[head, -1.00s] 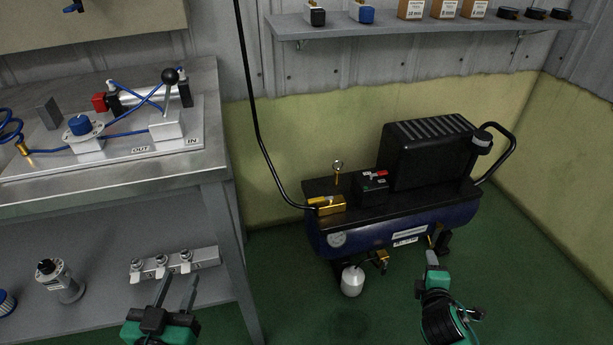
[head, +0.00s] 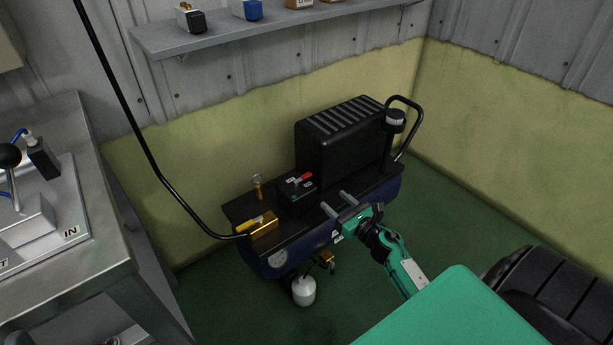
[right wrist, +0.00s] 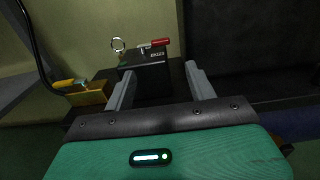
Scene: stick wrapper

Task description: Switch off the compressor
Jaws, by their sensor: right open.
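The compressor has a dark blue tank (head: 275,262) and a black ribbed motor cover (head: 345,140), and stands on the floor by the wall. A small black switch box (head: 295,196) with a red lever (head: 304,177) sits on its top. The box (right wrist: 148,78) and the red lever (right wrist: 161,42) also show in the right wrist view, ahead of the fingers. My right gripper (head: 338,203) is open and empty, just in front of the switch box and apart from the lever. Its two fingers (right wrist: 160,84) frame the box in the wrist view. My left gripper is out of view.
A brass valve with a yellow handle (head: 256,224) and a black hose (head: 150,150) are left of the box. A ring-topped brass fitting (head: 257,186) stands behind. A workbench (head: 110,235) is at left; a wall shelf (head: 270,30) is above.

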